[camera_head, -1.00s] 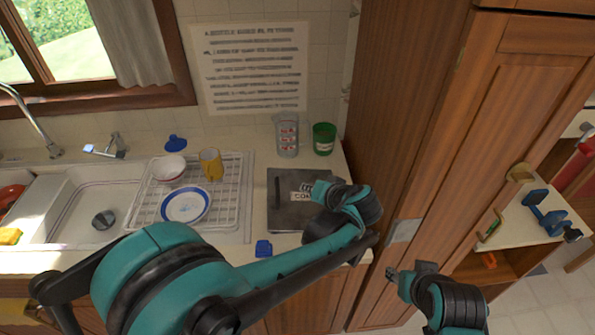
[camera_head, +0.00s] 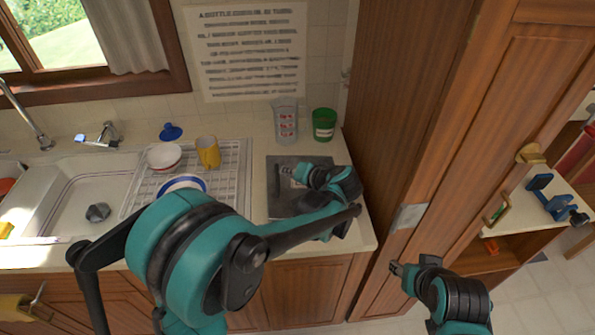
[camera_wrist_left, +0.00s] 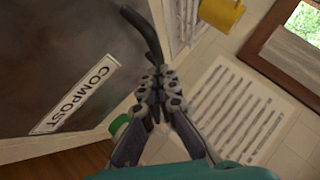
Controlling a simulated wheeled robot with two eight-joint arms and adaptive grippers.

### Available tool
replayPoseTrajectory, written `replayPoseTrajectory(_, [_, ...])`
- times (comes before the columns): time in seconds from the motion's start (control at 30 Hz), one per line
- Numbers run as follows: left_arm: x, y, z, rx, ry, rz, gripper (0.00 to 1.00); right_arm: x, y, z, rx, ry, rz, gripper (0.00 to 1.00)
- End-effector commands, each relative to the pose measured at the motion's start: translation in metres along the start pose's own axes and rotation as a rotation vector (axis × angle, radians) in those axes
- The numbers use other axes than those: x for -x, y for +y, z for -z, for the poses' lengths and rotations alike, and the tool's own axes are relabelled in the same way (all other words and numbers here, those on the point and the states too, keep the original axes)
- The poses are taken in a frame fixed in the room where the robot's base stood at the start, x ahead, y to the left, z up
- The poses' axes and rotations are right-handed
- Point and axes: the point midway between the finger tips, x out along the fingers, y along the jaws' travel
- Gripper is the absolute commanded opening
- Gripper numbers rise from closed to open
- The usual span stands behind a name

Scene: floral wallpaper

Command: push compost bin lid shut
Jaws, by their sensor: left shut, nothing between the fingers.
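The compost bin (camera_head: 281,203) is a dark grey box on the counter right of the dish rack. In the left wrist view its dark panel (camera_wrist_left: 60,45) fills the upper left, with a white COMPOST label (camera_wrist_left: 73,100). How far open the lid is cannot be told. My right gripper (camera_head: 396,268) hangs beside the cabinet; its jaws are unclear.
A clear measuring cup (camera_head: 286,122) and a green can (camera_head: 324,124) stand behind the bin. The dish rack (camera_head: 228,180) holds a yellow mug (camera_head: 207,152) and a bowl (camera_head: 164,157). A tall wooden cabinet (camera_head: 405,100) closes off the right side.

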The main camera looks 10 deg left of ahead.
Motion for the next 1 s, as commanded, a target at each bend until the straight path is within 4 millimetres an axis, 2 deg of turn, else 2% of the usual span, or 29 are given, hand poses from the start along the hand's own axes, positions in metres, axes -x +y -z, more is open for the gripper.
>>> replayPoseTrajectory(0.13, [-0.006, 0.000, -0.006, 0.001, -0.001, 0.001, 0.00, -0.003, 0.000, -0.002, 0.000, 0.000, 0.000, 0.40])
replayPoseTrajectory(0.47, [-0.007, -0.001, -0.007, 0.001, -0.001, 0.000, 0.00, -0.003, 0.000, -0.002, 0.000, 0.000, 0.000, 0.40])
replayPoseTrajectory(0.73, [-0.026, 0.007, -0.027, 0.099, -0.001, -0.097, 0.00, -0.007, 0.000, -0.005, 0.000, 0.000, 0.000, 0.40])
replayPoseTrajectory(1.0, [-0.027, 0.007, -0.028, 0.105, -0.004, -0.104, 0.00, -0.007, 0.000, -0.005, 0.000, 0.000, 0.000, 0.40])
